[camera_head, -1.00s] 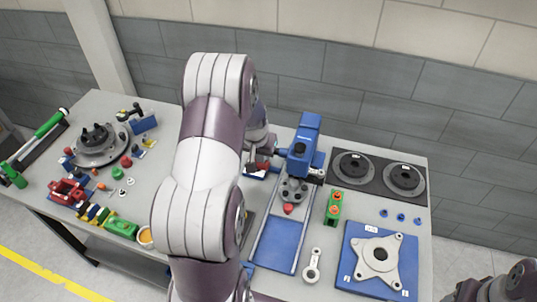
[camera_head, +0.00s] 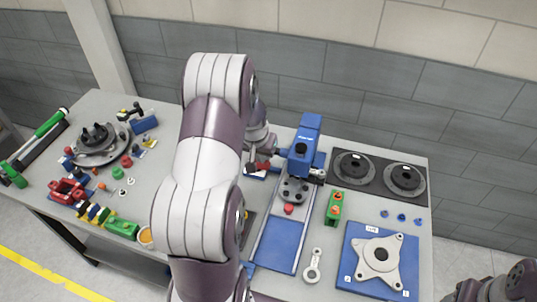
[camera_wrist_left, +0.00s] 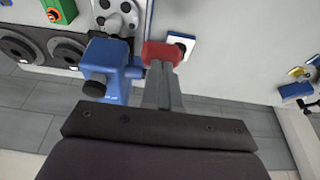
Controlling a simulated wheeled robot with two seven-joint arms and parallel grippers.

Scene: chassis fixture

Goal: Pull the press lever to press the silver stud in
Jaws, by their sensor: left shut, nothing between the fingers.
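The blue press (camera_head: 305,145) stands at the back middle of the table, with a dark knob on its head. It also shows in the left wrist view (camera_wrist_left: 112,75). A red block (camera_wrist_left: 162,53), which looks like the press lever's grip, lies at my left fingertips beside the press. My left gripper (camera_wrist_left: 162,88) is shut with nothing between its fingers; its tips touch or nearly touch the red block. In the head view it is just left of the press (camera_head: 258,160), partly hidden by my arm. A grey round part (camera_head: 294,190) sits under the press head. I cannot make out the silver stud.
A blue rail tray (camera_head: 280,245) runs forward from the press. A green holder (camera_head: 334,207) stands to its right, near a blue plate (camera_head: 352,285) with a grey flange. Two black discs (camera_head: 404,179) lie at the back right. Several small parts crowd the left side.

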